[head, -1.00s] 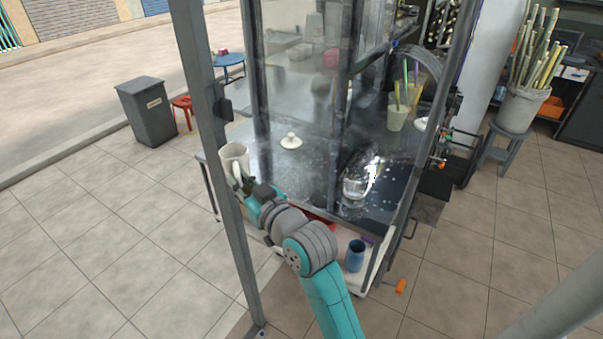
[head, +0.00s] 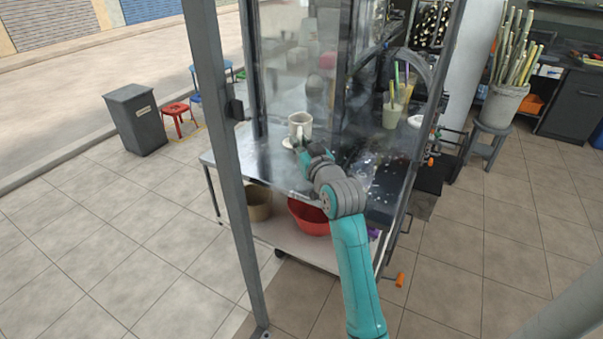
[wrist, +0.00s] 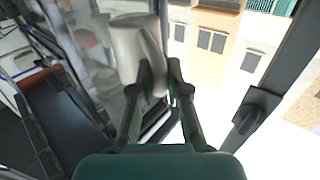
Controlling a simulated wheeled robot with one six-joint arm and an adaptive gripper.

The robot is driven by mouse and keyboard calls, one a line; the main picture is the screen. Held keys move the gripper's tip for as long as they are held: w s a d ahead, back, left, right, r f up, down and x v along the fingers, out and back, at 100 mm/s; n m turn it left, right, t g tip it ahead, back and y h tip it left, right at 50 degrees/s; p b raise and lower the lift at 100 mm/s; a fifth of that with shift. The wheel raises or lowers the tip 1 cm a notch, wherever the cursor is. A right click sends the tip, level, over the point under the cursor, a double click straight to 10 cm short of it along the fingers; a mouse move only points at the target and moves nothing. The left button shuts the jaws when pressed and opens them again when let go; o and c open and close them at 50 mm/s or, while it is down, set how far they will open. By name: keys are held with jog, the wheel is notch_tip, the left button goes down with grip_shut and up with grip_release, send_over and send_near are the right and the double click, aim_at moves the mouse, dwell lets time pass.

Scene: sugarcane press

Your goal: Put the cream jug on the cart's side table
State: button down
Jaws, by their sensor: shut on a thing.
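The cream jug (head: 300,123) is held in my gripper (head: 301,147) in the head view. It looks upright, over the shiny metal top of the cart (head: 228,155). A small white lid-like piece (head: 288,144) lies on that top, partly hidden behind the jug and gripper. I cannot tell whether the jug touches the surface. In the wrist view the jug (wrist: 133,42) is blurred, close to the fingers of my gripper (wrist: 160,75), which are closed on its side.
Grey posts (head: 222,150) and glass panels frame the cart. A pale drink cup (head: 391,116) with straws stands at the right of the top. A red basin (head: 310,216) and a brown pot (head: 258,203) sit on the lower shelf. A grey bin (head: 135,118) stands at left.

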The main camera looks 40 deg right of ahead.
jog(key=shift+f, duration=4.9)
jog(key=shift+f, duration=0.15)
jog(key=c, duration=1.2)
grip_release()
jog(key=shift+o, duration=0.2)
jog(key=shift+s, duration=0.15)
jog(key=v, duration=1.1)
jog(key=shift+s+a, duration=0.1)
jog(key=shift+s, duration=0.3)
